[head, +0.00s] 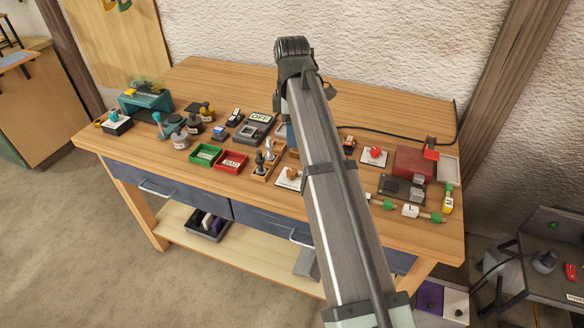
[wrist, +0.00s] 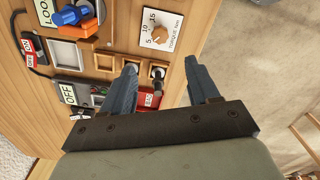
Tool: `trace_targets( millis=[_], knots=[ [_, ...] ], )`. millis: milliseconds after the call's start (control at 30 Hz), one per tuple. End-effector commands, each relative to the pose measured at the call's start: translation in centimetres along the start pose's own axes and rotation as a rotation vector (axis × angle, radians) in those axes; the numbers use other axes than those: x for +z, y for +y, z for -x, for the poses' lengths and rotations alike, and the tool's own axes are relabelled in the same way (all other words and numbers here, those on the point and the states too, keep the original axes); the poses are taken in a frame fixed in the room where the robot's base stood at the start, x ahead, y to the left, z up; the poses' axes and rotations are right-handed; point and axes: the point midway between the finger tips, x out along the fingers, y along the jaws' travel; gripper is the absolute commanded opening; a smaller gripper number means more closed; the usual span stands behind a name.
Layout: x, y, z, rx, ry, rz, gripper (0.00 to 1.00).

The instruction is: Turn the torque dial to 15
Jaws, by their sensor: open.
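The torque dial is a white plate (wrist: 173,22) with an orange-tan knob (wrist: 160,35), marked 5, 10 and 15 and lettered "torque Nm". It lies at the top middle of the wrist view. I cannot tell which number the knob points to. In the head view the dial (head: 291,178) is near the bench's front edge, just left of my arm. My gripper (wrist: 161,68) is open and empty, its fingers apart, below the dial in the wrist view and not touching it. In the head view my arm hides the gripper.
A red tray (head: 232,162) and a green tray (head: 205,154) stand left of the dial. A wooden holder with dark upright pieces (head: 262,167) is close beside it. A box marked OFF (head: 256,128) is behind. Several small objects crowd the bench's right side. The bench's front edge is near.

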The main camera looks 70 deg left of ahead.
Motion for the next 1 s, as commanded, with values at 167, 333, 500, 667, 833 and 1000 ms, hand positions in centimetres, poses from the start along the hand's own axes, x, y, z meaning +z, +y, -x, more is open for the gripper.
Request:
trace_targets(
  millis=[167, 333, 500, 667, 833, 1000],
  knots=[
    [0.0, -0.1, -1.7, -0.001, 0.000, 0.001, 0.60],
    [0.0, -0.2, -4.6, -0.002, 0.000, 0.001, 0.60],
    [0.0, -0.1, -7.6, -0.001, 0.000, 0.000, 0.60],
    [0.0, -0.1, -10.2, -0.001, 0.000, 0.000, 0.60],
    [0.0, -0.1, -12.2, 0.000, 0.000, 0.000, 0.60],
    [0.0, 0.0, -13.3, 0.000, 0.000, 0.000, 0.60]
  ],
)
